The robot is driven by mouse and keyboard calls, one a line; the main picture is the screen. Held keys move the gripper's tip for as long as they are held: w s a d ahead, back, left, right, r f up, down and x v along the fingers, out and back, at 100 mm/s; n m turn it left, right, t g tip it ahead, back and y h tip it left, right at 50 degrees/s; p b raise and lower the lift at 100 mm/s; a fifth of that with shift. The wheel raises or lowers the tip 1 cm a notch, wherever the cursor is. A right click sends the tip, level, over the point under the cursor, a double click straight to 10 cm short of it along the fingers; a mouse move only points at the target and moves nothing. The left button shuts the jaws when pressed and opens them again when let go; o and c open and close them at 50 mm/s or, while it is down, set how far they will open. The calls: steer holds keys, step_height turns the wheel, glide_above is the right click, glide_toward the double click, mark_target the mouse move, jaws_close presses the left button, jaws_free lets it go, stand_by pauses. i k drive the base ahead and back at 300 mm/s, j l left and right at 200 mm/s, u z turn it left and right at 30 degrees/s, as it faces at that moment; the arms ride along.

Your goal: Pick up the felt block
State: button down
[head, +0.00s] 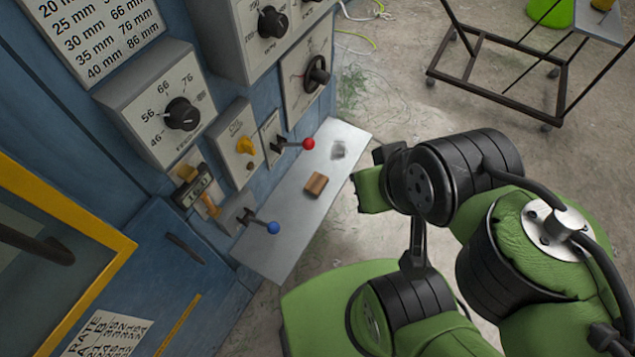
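The felt block (316,184) looks like a small brown block. It lies on the grey metal shelf (286,232) that juts from the blue machine, near the shelf's middle, with nothing touching it. My green and black arm comes in from the right. The end of it nearest the shelf (372,182) is right of the block and apart from it in the picture. I cannot make out separate fingers there, so I cannot tell whether my gripper is open or shut.
A lever with a red knob (308,144) and one with a blue knob (273,228) stick out over the shelf. Dials, including a black knob (182,114), are on the panel behind. A wheeled metal frame (500,75) stands at the upper right.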

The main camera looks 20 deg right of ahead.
mark_target(315, 185)
steer(key=l+u, duration=0.15)
steer(key=u, duration=0.25)
steer(key=i+l+u, duration=0.1)
steer(key=u, duration=0.35)
steer(key=l+u, duration=0.5)
steer(key=u, duration=0.35)
steer(key=l+u, duration=0.2)
steer(key=u, duration=0.2)
steer(key=k+l+u, duration=0.1)
steer(key=u, duration=0.35)
